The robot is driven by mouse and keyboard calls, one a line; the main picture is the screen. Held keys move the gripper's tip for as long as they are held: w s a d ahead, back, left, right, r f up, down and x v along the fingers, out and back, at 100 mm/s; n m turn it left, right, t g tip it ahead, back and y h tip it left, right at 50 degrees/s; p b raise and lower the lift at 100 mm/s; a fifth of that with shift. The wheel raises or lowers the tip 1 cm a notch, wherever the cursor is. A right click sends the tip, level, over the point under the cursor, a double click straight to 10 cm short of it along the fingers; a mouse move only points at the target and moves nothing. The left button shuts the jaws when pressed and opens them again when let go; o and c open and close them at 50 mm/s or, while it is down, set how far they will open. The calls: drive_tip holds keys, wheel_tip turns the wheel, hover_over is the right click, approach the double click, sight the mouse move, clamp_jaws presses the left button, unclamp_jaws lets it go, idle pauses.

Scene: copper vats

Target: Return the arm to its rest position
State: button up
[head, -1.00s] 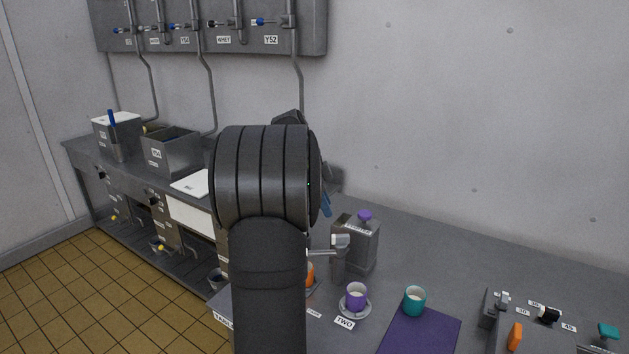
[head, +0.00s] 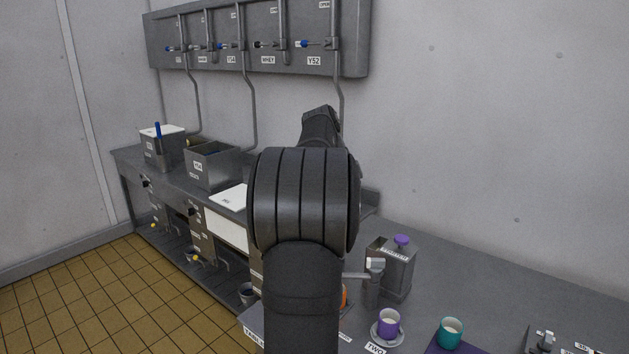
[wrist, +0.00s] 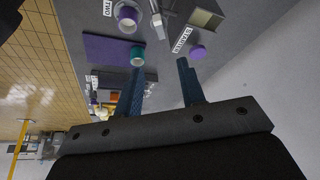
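My arm (head: 303,210) stands upright in the middle of the head view, bent at a large dark ribbed joint. It hides my gripper in that view. In the wrist view my gripper (wrist: 160,84) shows two blue fingers spread apart with nothing between them. The fingers are above the counter, clear of the cups and the dispenser, as far as I can see.
Steel bins (head: 211,167) stand left. A pipe panel (head: 262,40) hangs on the wall.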

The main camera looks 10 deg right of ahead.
drive_tip(key=x, duration=1.6)
drive_tip(key=shift+f, duration=0.3)
drive_tip(key=shift+s, duration=0.1)
drive_tip(key=v, duration=1.7)
drive_tip(key=x, duration=1.7)
drive_tip(key=shift+f, duration=0.15)
drive_tip(key=shift+s+n+t, duration=0.1)
drive_tip(key=shift+n+t, duration=0.3)
drive_tip(key=shift+n, duration=0.5)
drive_tip(key=v, duration=1.8)
drive_tip(key=n+t, duration=0.2)
drive_tip(key=n, duration=0.4)
approach(376, 259)
drive_tip(key=shift+y, duration=0.3)
drive_tip(key=x, duration=0.3)
drive_tip(key=w+x, duration=0.1)
drive_tip(key=x, duration=0.1)
drive_tip(key=shift+d, duration=0.3)
drive_tip(key=shift+s+d+f+n, duration=0.1)
drive_tip(key=shift+d+f+n, duration=0.15)
drive_tip(key=shift+f, duration=0.35)
